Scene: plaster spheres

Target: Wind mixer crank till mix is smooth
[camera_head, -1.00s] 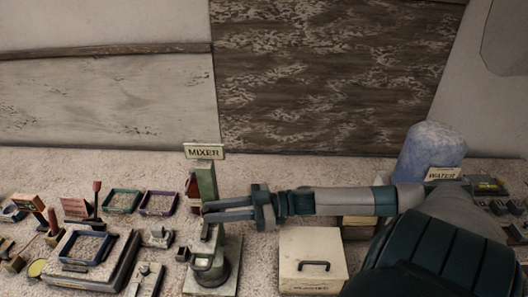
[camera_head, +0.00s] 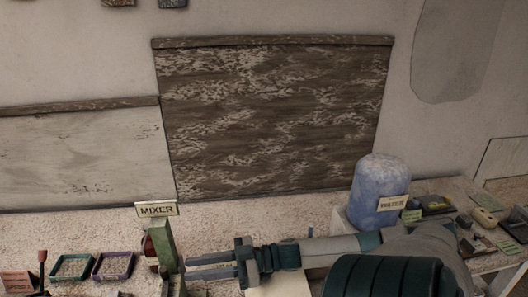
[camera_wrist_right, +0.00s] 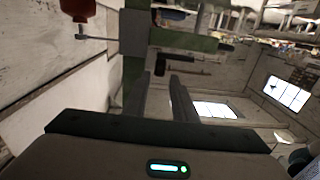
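The mixer's green column (camera_head: 165,245) stands at the lower left of the head view, under its MIXER sign (camera_head: 156,209). A dark red part (camera_head: 149,246) shows at its left side. The mixer's bowl and base are below the picture. My right gripper (camera_head: 188,268) is open and empty, its fingers pointing left at the column from the right. In the right wrist view the fingers (camera_wrist_right: 162,95) are apart with nothing between them. A red-brown handle (camera_wrist_right: 78,10) on a thin rod shows past them at the top left, beside the green column (camera_wrist_right: 185,40). My left gripper is out of view.
Purple (camera_head: 113,265) and green-rimmed (camera_head: 72,267) trays sit left of the mixer. Small items (camera_head: 485,222) lie on the right-hand bench. The bench behind the mixer is clear.

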